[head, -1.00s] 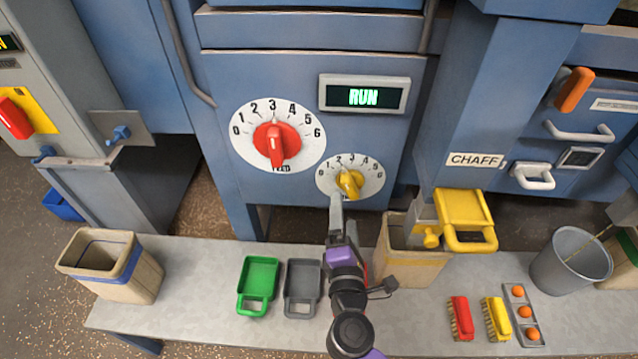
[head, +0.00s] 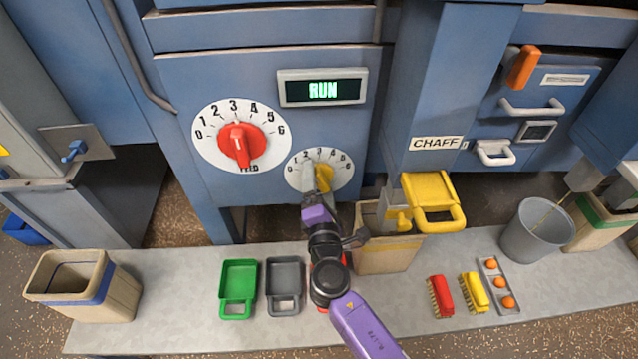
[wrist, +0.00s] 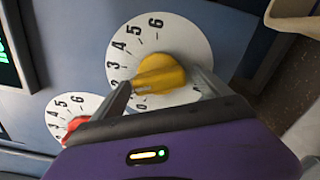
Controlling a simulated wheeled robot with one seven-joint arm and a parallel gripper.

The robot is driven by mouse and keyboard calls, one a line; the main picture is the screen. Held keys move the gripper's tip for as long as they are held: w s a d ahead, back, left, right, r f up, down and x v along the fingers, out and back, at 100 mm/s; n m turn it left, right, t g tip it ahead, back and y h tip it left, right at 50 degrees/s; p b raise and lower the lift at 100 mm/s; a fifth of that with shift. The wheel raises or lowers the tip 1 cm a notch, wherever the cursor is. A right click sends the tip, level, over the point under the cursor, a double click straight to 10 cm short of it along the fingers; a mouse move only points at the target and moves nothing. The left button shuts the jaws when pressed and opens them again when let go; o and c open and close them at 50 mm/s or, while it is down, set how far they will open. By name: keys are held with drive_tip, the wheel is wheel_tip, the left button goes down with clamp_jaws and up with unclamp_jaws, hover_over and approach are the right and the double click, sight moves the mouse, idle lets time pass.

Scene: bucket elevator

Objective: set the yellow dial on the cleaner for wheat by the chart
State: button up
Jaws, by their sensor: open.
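The yellow dial (head: 324,179) sits on a white plate numbered 0 to 6, low on the blue cleaner panel (head: 270,100). In the wrist view the yellow knob (wrist: 160,74) is large, and its ridge seems to point near 2, though a finger partly hides that side. My gripper (head: 313,184) is at the dial in the head view. In the wrist view it is open, with one finger on each side of the knob; I cannot tell whether either touches. No chart shows in these views.
A larger red dial (head: 238,146) is up and left of the yellow one. A display (head: 323,88) reads RUN. Below are a bench (head: 190,325), green (head: 238,283) and grey (head: 285,280) scoops, and a bin (head: 385,255) close to my arm.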

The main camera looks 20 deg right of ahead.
drive_tip(key=c, duration=1.4)
drive_tip(key=shift+o, duration=0.2)
drive_tip(key=m+b, duration=0.2)
drive_tip(key=b, duration=0.1)
drive_tip(key=shift+f, duration=0.3)
drive_tip(key=shift+r+m+b, duration=0.2)
drive_tip(key=shift+m+b, duration=0.35)
drive_tip(key=shift+m, duration=0.2)
drive_tip(key=shift+r+m+b, duration=0.15)
drive_tip(key=shift+m+b, duration=0.4)
drive_tip(key=shift+m, duration=0.2)
drive_tip(key=o, duration=1.4)
drive_tip(key=shift+c, duration=0.2)
